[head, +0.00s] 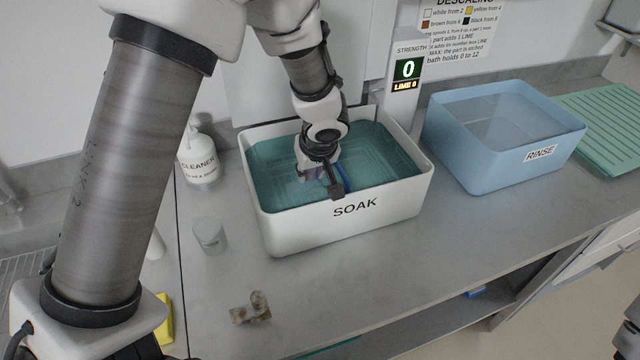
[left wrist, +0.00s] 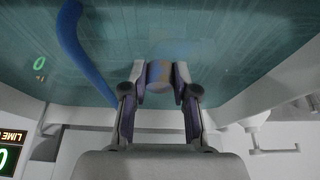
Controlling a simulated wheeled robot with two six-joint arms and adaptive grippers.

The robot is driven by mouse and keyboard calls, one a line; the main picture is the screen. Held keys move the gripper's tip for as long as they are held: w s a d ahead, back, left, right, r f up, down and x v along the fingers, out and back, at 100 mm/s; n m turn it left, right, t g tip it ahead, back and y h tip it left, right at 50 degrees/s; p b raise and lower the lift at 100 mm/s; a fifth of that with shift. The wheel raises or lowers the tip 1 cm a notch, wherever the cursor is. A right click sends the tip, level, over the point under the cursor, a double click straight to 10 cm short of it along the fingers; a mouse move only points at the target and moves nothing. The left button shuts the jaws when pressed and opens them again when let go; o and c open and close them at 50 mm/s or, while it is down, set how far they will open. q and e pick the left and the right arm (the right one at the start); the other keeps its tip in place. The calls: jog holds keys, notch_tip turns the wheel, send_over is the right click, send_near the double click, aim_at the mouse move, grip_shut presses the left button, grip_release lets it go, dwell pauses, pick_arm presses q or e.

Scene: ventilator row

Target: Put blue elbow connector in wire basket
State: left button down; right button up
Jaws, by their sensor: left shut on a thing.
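My left gripper (head: 325,180) reaches down into the white SOAK tub (head: 345,228), over the teal liquid. In the left wrist view its fingers (left wrist: 160,88) are shut on a pale blue piece with a brown patch (left wrist: 159,74), which looks like the blue elbow connector. Its full shape is hidden by the fingers. A curved blue bar (left wrist: 78,50) passes beside the gripper in that view; I cannot tell if it belongs to the wire basket. Faint lines show in the liquid, but the basket is not clearly visible.
A blue RINSE tub (head: 480,170) and a green ribbed mat (head: 610,125) stand to the right. A cleaner bottle (head: 198,158), a clear cup (head: 210,238) and a brownish crusted part (head: 251,308) are left and in front. The front counter is mostly clear. The strength display (head: 407,70) reads 0.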

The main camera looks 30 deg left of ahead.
aim_at(314, 182)
pick_arm(q)
notch_tip(314, 182, down, 5)
jog(key=shift+w+d+r+b, duration=0.1)
jog(key=shift+w+b, duration=0.05)
jog(key=shift+b, duration=0.35)
jog(key=c, duration=1.9)
grip_release()
jog(key=shift+w+f, duration=0.25)
jog(key=shift+s+r, duration=0.2)
grip_shut()
jog(key=shift+s, duration=0.1)
jog(key=shift+f, duration=0.15)
jog(key=o, duration=1)
grip_release()
jog(key=shift+w, duration=0.2)
jog(key=shift+s, duration=0.1)
